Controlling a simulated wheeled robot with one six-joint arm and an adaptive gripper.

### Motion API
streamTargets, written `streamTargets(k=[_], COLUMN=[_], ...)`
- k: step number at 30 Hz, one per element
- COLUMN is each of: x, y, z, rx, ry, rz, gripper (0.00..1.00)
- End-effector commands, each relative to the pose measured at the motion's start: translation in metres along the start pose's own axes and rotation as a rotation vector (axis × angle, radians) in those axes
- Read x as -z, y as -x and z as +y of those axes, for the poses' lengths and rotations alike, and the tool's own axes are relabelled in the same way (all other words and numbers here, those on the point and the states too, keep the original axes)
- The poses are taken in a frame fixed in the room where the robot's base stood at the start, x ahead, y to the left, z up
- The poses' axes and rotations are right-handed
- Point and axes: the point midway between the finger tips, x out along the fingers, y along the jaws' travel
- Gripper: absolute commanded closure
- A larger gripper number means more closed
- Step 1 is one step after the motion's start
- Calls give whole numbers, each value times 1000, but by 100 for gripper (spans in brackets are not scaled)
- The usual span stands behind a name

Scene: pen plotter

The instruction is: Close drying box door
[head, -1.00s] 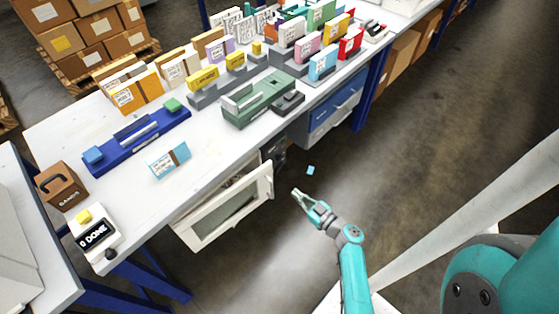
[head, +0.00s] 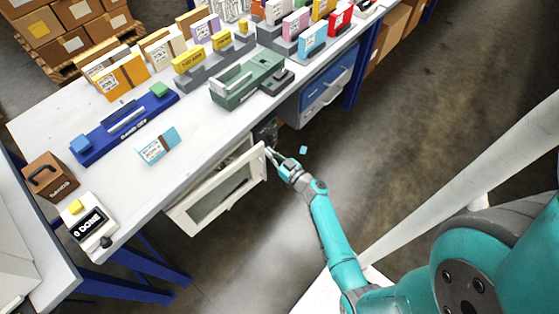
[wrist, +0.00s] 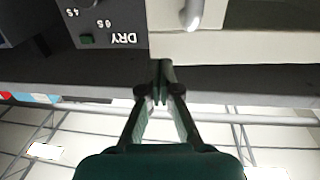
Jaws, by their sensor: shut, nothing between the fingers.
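The drying box door (head: 215,199) is a white frame with a dark window, standing open below the front edge of the table. Its white handle (head: 263,160) is at the door's right end. My gripper (head: 270,153) is shut and empty, close to that right end in the head view; whether it touches cannot be told. In the wrist view my gripper (wrist: 160,78) has its fingertips together, just below a pale panel (wrist: 185,45) and a dark panel marked DRY (wrist: 120,30). A white handle-like knob (wrist: 192,14) shows above.
The white table (head: 185,110) carries a blue rack (head: 125,130), a green machine (head: 247,80) and a light blue card box (head: 158,146). Blue drawers (head: 325,85) are under the table to the right. A small blue piece (head: 303,150) lies on the floor. The floor at right is open.

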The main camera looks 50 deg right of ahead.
Motion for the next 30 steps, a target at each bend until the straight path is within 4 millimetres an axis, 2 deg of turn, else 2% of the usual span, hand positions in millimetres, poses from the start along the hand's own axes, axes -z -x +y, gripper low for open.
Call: streamTargets(k=[6,19,30], x=[0,0,0], y=[-15,-19,-65], z=[0,1,2], rx=[0,4,115], ry=[1,1,0], rz=[-1,0,0], gripper=[100,100,100])
